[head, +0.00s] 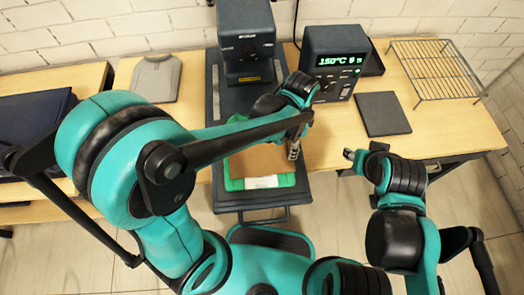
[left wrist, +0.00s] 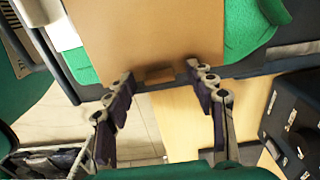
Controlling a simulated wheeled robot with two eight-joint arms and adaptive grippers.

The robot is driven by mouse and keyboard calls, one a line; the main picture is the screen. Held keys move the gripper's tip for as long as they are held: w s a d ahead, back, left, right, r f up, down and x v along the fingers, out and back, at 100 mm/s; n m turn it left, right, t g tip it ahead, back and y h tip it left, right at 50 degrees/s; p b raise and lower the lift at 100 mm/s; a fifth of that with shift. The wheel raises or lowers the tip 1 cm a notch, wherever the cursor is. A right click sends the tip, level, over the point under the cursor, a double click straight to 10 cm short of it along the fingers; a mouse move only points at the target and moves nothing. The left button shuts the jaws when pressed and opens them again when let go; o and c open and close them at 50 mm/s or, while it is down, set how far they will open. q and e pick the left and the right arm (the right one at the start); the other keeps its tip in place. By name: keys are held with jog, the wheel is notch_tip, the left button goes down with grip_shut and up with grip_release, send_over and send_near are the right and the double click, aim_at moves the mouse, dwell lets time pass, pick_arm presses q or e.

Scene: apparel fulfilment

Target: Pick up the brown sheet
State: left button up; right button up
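The brown sheet (head: 256,158) lies flat over a green garment (head: 236,184) on the press platen. In the left wrist view the brown sheet (left wrist: 140,35) fills the upper middle, with a small brown tab (left wrist: 158,75) at its near edge. My left gripper (left wrist: 163,80) is open, its two fingers apart on either side of the tab. In the head view this gripper (head: 294,148) is at the sheet's right edge, and my arm hides part of the sheet. I cannot tell whether the fingers touch it. My right gripper (head: 362,156) is right of the press, away from the sheet.
The heat press (head: 248,38) stands behind the sheet. A control box (head: 335,52) reading 150°C is to its right. A dark square pad (head: 382,113) and a wire rack (head: 433,70) lie on the right table. A grey board (head: 155,79) and dark folded fabric (head: 35,115) are left.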

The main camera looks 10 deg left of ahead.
pick_arm(q)
jog(key=c, duration=1)
